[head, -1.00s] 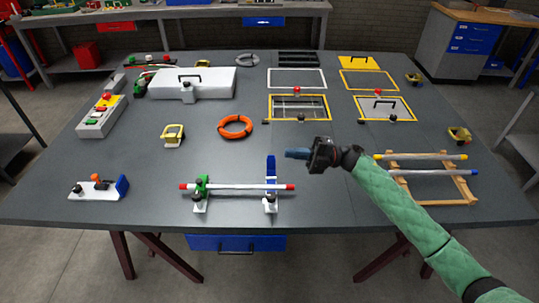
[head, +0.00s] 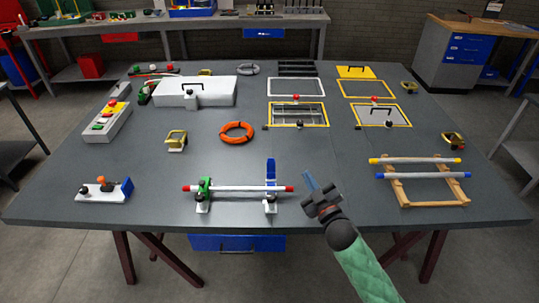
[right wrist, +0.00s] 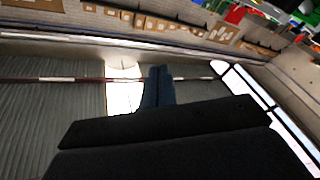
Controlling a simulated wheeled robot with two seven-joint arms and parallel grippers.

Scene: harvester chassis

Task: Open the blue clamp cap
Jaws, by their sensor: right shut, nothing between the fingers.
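The blue clamp cap (head: 270,171) stands upright, swung up above its white clamp base (head: 271,204) near the table's front edge. A white rod with red ends (head: 240,189) lies across this clamp and the green clamp (head: 205,188) to its left. The green cap sits over the rod. My right gripper (head: 309,179) is shut and empty, to the right of the blue cap and apart from it. Its narrow blue fingers point up and left in the head view and also show in the right wrist view (right wrist: 157,88). My left gripper is out of view.
A wooden rack (head: 425,202) with yellow-ended and blue-ended rods stands to the right. An orange ring (head: 237,140) lies behind the clamps. A small white fixture with a blue block (head: 127,186) stands at the left. Table between the clamps and rack is clear.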

